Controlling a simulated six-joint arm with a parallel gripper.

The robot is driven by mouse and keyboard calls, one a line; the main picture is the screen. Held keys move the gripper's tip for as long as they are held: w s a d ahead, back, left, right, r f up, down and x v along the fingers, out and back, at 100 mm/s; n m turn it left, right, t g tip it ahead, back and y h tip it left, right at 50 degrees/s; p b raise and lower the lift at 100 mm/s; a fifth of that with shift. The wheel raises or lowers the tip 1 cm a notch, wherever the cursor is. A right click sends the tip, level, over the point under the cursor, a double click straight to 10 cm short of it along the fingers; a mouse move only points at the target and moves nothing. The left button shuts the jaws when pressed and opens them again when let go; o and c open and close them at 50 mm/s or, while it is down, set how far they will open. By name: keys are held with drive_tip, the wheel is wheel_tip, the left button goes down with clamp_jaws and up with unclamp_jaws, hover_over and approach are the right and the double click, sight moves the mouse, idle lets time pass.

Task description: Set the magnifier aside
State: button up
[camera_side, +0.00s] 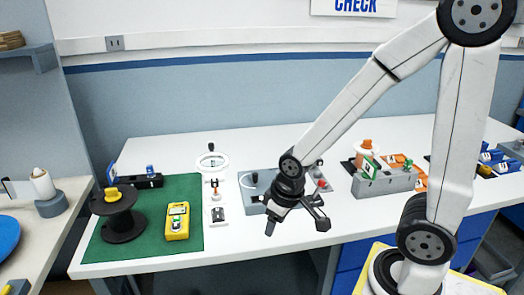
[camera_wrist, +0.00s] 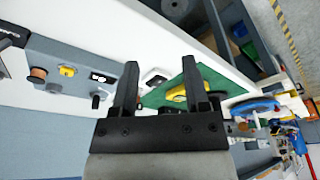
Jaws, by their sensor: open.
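A white ring that looks like the magnifier (camera_side: 201,163) is at the back of the white table, just right of the green mat. I cannot pick it out with certainty in the wrist view. My gripper (camera_side: 296,218) is open and empty, with its fingers spread, in front of the grey fixture and well right of the ring. In the wrist view my gripper (camera_wrist: 160,66) shows two dark fingers apart with nothing held between them.
The green mat (camera_side: 190,188) holds a black spool (camera_side: 123,228) and a yellow meter (camera_side: 177,222). A grey fixture (camera_side: 255,180) stands behind my gripper. Another grey block (camera_side: 383,183) with orange parts is at right.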

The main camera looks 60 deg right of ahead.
drive_tip(key=shift+o, duration=1.1)
drive_tip(key=shift+r, duration=0.1)
wheel_tip(320, 180, up, 7)
drive_tip(key=m+t+y, duration=0.6)
drive_tip(key=m+y, duration=0.2)
drive_tip(key=y, duration=0.4)
hover_over(222, 161)
drive_tip(key=shift+w, duration=0.15)
drive_tip(key=w+d+f+m+t, duration=0.1)
drive_tip(key=w+d+f+t, duration=0.2)
drive_tip(key=d, duration=0.4)
wheel_tip(222, 161, down, 2)
drive_tip(key=shift+d+f+t+y, duration=0.1)
drive_tip(key=shift+d+t+y, duration=0.25)
drive_tip(key=shift+t, duration=0.25)
drive_tip(key=shift+a, duration=0.1)
